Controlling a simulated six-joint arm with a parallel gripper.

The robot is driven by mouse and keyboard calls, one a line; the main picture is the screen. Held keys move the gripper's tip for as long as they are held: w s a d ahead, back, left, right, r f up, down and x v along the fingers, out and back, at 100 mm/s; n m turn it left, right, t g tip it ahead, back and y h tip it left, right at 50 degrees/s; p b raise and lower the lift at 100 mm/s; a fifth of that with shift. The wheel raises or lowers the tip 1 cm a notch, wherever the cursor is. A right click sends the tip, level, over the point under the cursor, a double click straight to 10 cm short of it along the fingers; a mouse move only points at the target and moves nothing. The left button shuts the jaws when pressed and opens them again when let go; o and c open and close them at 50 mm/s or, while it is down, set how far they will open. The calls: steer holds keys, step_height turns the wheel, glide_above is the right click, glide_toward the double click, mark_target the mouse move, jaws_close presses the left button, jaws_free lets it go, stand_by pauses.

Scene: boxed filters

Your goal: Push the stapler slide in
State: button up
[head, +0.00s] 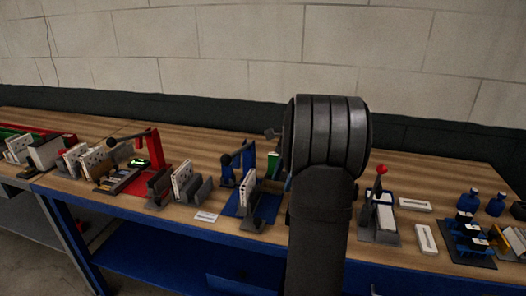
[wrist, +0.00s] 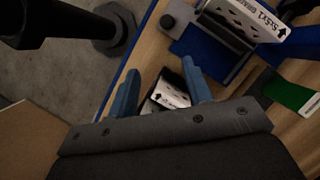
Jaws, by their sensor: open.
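No part in view can be clearly made out as the stapler slide. A blue station with a dark-knobbed lever (head: 235,160) stands mid-bench on a blue base, and a white box (head: 247,186) stands upright in its grey holder. In the wrist view, a white printed box (wrist: 245,18) sits in a grey fixture on a blue plate at the top right. My gripper (wrist: 161,68) is open, its two blue fingers spread. A white piece with a black arrow (wrist: 173,95) shows between the fingers; I cannot tell its distance. My arm hides my gripper in the head view.
A red station (head: 155,150) with a lever is on the left. A grey station with a red knob (head: 381,170) is on the right, near blue bottles (head: 474,199). A green piece (wrist: 288,92) lies right of my fingers. A white label (head: 206,217) lies near the bench's front edge.

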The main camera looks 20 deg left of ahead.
glide_toward(243, 227)
steer(key=d+f, duration=0.2)
steer(key=d, duration=0.1)
steer(key=s+d+f, duration=0.1)
steer(key=d, duration=0.1)
steer(key=shift+f, duration=0.35)
steer(key=a, duration=0.4)
steer(key=a+f, duration=0.1)
steer(key=a, duration=0.1)
steer(key=shift+s+a, duration=0.1)
steer(key=shift+a, duration=0.2)
steer(key=d, duration=0.6)
steer(key=shift+d+r, duration=0.4)
steer(key=v, duration=1.7)
steer(key=w+a+r+n+t+h, duration=0.1)
steer(key=a+r+n+t+h, duration=0.2)
steer(key=a+n+t, duration=0.3)
steer(key=shift+w+a+r+n, duration=0.4)
steer(key=shift+a+n, duration=0.6)
steer(key=shift+n, duration=0.5)
